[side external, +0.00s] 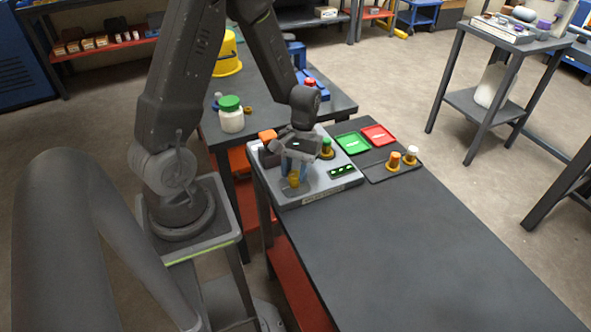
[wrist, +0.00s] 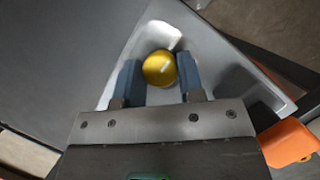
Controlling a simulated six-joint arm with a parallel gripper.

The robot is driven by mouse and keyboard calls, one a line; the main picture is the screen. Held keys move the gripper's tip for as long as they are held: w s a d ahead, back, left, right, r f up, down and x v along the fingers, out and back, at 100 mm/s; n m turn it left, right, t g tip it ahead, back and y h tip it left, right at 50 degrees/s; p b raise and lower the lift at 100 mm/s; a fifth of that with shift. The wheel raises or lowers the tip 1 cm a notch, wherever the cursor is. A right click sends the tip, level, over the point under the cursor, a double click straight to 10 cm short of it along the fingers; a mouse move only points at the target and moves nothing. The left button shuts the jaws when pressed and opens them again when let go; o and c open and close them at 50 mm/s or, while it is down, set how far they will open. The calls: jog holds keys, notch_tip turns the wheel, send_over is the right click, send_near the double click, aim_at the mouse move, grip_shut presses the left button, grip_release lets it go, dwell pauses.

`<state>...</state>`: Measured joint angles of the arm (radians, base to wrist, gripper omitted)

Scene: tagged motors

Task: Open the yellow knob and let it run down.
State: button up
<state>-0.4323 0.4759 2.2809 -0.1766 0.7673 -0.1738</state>
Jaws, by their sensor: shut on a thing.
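The yellow knob (side external: 294,181) stands near the front left of the grey panel unit (side external: 320,187). In the wrist view the knob (wrist: 159,68) is round, with a pale mark on its top. My gripper (side external: 296,171) points down over the panel. Its two blue fingers are closed around the knob, one on each side, as the wrist view of my gripper (wrist: 158,63) shows. A small dark display (side external: 342,171) with green marks sits on the panel to the right of the knob.
An orange block (side external: 267,136) and a green-topped piece (side external: 326,146) stand towards the panel's back. A green tray (side external: 353,143), a red tray (side external: 378,135), an orange-topped motor (side external: 393,161) and a white-topped motor (side external: 411,155) lie beyond. The bench (side external: 400,240) is clear at right.

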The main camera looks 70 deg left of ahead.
jog(key=shift+n, duration=0.3)
jog(key=o, duration=0.9)
jog(key=v, duration=1.4)
jog(key=shift+s, duration=0.15)
jog(key=s+d+r+m+t+y, duration=0.3)
jog(key=s+d+r+m+t, duration=0.6)
jog(key=d, duration=0.4)
jog(key=v, duration=0.2)
jog(key=shift+s+d+r, duration=0.15)
jog(key=shift+d+r, duration=0.1)
jog(key=shift+r, duration=0.05)
